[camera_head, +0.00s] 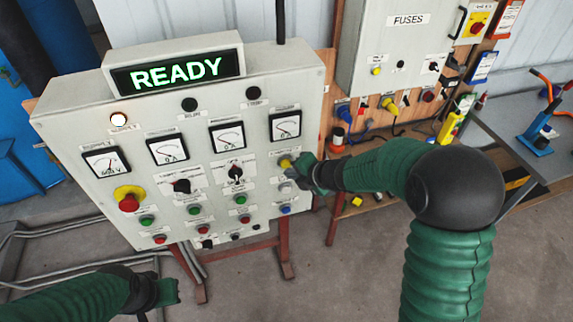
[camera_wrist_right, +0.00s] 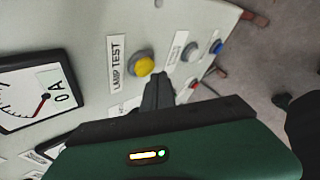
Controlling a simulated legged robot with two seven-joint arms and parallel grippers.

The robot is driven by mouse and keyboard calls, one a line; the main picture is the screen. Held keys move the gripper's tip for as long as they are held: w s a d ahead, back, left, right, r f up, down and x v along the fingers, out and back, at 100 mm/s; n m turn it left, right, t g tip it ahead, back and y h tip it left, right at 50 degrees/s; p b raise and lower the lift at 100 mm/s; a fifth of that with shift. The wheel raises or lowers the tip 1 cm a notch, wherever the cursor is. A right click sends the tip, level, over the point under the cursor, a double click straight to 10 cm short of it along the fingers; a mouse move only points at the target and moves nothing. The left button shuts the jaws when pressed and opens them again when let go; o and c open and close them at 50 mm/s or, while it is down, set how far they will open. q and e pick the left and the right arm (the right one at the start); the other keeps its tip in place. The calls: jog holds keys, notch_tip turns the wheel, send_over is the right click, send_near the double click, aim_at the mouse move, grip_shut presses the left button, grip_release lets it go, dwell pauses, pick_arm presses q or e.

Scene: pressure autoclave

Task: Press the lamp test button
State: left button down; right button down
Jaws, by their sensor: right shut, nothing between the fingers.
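The lamp test button is a round yellow push button (camera_head: 285,162) at the right of the grey control panel (camera_head: 80,210), below the rightmost gauge. In the right wrist view the yellow button (camera_wrist_right: 144,66) sits beside a label reading LAMP TEST (camera_wrist_right: 116,63). My right gripper (camera_head: 298,168) is shut and empty, at the panel's right side. In the wrist view its fingertips (camera_wrist_right: 158,80) are just below and right of the button; I cannot tell whether they touch it. My left gripper (camera_head: 168,292) is low at the left, away from the panel; its jaw state is unclear.
A lit READY sign (camera_head: 178,72) tops the panel. Nearby on the panel are a red emergency button (camera_head: 128,203), black rotary switches, several green and red buttons, and a blue button (camera_head: 285,209). A FUSES box (camera_head: 400,45) and a workbench (camera_head: 525,115) stand at the right.

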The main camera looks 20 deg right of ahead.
jog(key=shift+w, duration=0.35)
jog(key=shift+w+r+p, duration=0.1)
jog(key=shift+w+p, duration=0.3)
jog(key=shift+w, duration=0.05)
dwell(0.6)
jog(key=shift+s+b, duration=0.45)
jog(key=shift+s, duration=0.4)
jog(key=shift+s, duration=0.1)
